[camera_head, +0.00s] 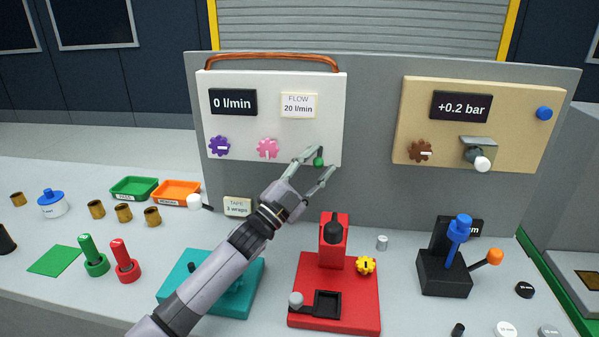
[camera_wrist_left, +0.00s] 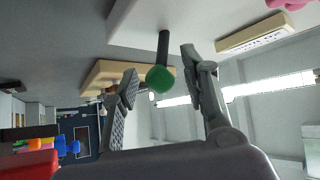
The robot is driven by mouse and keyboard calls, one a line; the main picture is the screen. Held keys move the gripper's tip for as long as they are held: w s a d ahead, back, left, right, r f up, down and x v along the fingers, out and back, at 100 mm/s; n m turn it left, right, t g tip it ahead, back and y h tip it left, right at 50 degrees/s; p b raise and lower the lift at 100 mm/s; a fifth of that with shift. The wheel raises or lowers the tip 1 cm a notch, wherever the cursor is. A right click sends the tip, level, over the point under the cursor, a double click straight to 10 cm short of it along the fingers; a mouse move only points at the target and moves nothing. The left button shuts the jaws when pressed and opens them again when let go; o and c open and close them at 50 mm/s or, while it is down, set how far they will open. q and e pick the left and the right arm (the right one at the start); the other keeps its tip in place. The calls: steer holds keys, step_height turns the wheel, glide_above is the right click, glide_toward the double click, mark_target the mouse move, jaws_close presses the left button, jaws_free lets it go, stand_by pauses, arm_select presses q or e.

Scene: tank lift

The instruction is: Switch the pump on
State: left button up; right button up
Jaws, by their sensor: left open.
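The white pump panel (camera_head: 275,140) stands upright at the back, with a display (camera_head: 233,101) reading "0 l/min" and a label (camera_head: 299,105) reading "FLOW 20 l/min". A small green ball-tipped lever (camera_head: 319,162) is at the panel's lower right; in the left wrist view its green ball (camera_wrist_left: 160,79) sits on a dark stem. My left gripper (camera_head: 325,159) is open, with its fingers on either side of the lever. In the left wrist view, gaps show between the ball and both fingers. My right gripper is not in view.
The panel also carries a purple knob (camera_head: 219,146) and a pink knob (camera_head: 267,148). To the right is a tan panel (camera_head: 400,140) reading "+0.2 bar". Below stand a red fixture (camera_head: 350,300), a teal base (camera_head: 170,290) and a black lever box (camera_head: 444,275).

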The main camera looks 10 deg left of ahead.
arm_select(q)
steer(key=s+a, duration=0.8)
steer(key=s, duration=0.1)
steer(key=shift+s+f, duration=0.15)
steer(key=shift+s, duration=0.2)
